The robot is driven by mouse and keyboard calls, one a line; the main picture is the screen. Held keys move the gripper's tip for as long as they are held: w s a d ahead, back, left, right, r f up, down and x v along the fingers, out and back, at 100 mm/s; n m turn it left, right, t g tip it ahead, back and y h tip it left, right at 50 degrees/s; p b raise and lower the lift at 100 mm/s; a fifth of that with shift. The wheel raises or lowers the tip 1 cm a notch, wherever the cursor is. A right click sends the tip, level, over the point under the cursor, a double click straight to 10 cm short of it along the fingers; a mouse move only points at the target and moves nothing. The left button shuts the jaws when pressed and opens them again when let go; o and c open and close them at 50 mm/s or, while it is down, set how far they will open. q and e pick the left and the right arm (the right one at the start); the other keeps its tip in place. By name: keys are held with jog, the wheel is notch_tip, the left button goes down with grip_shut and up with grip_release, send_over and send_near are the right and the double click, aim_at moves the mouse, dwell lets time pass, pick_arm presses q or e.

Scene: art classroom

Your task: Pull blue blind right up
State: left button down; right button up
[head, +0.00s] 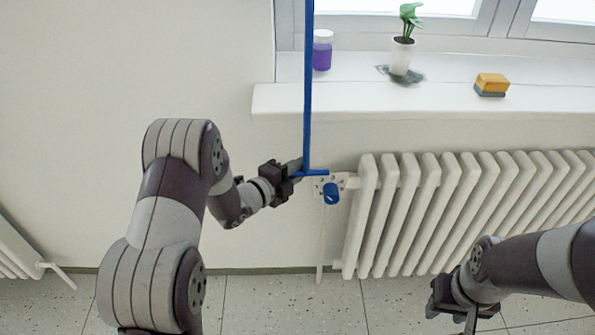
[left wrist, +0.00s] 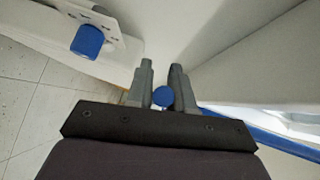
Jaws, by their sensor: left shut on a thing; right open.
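The blue blind (head: 308,80) shows in the head view as a narrow vertical blue strip in front of the windowsill's left end. A short blue bar (head: 316,173) sticks out sideways at its lower end. My left gripper (head: 298,168) is shut at this lower end. In the left wrist view, a round blue end (left wrist: 162,96) sits between the fingers of my left gripper (left wrist: 161,80), and a long blue strip (left wrist: 270,142) runs off to the right. My right gripper (head: 462,308) is open and empty, low at the right in front of the radiator.
A white radiator (head: 440,205) stands under the windowsill (head: 420,99), with a blue valve knob (head: 331,193) just right of my left gripper. On the sill are a purple jar (head: 322,52), a potted plant (head: 401,55) and a sponge (head: 491,84).

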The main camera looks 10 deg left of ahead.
pick_arm(q)
notch_tip(320, 180, up, 8)
jog(key=p, duration=0.2)
jog(key=shift+p, duration=0.3)
pick_arm(e)
notch_tip(320, 180, up, 4)
pick_arm(q)
jog(key=shift+f, duration=0.15)
pick_arm(e)
jog(key=shift+s, duration=0.1)
pick_arm(q)
jog(key=c, duration=1.1)
grip_release()
jog(key=v, duration=1.2)
jog(key=shift+s+a, duration=0.15)
jog(key=shift+s, duration=0.2)
pick_arm(e)
jog(key=shift+r, duration=0.1)
